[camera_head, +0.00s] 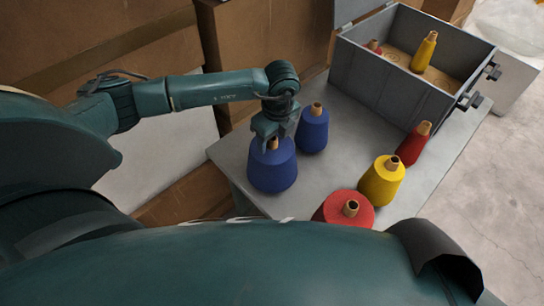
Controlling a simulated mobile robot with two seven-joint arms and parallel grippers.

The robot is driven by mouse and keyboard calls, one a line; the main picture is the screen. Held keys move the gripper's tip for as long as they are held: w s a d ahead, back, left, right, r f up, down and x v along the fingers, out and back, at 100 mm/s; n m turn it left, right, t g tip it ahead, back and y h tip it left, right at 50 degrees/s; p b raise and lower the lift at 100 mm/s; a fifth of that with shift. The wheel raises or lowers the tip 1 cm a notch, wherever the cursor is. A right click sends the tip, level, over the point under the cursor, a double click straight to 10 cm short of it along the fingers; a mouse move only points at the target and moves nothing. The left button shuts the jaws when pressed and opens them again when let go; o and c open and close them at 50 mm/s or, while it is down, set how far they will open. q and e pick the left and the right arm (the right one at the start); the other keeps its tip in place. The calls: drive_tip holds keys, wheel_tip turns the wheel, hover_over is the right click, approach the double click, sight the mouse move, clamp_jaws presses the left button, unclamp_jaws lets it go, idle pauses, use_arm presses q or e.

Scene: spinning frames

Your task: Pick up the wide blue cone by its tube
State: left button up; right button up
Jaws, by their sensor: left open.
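The wide blue cone (272,171) stands upright near the left edge of the grey table. My left gripper (273,141) is open and right above it, with its fingers down around or beside the cone's tan tube (273,144). The fingers hide part of the tube, so I cannot tell whether they touch it. A narrower blue cone (312,132) stands just behind and to the right, close to the gripper. My right gripper is not in view.
On the table (335,175) stand a wide red cone (347,209), a wide yellow cone (381,182) and a slim red cone (413,144). An open grey case (385,85) at the back holds a slim yellow cone (425,52) and a red one (374,46). The table's middle is clear.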

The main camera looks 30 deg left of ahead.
use_arm(q)
clamp_jaws()
idle(0.6)
idle(0.8)
drive_tip(key=shift+w+r, duration=0.15)
drive_tip(key=shift+r, duration=0.05)
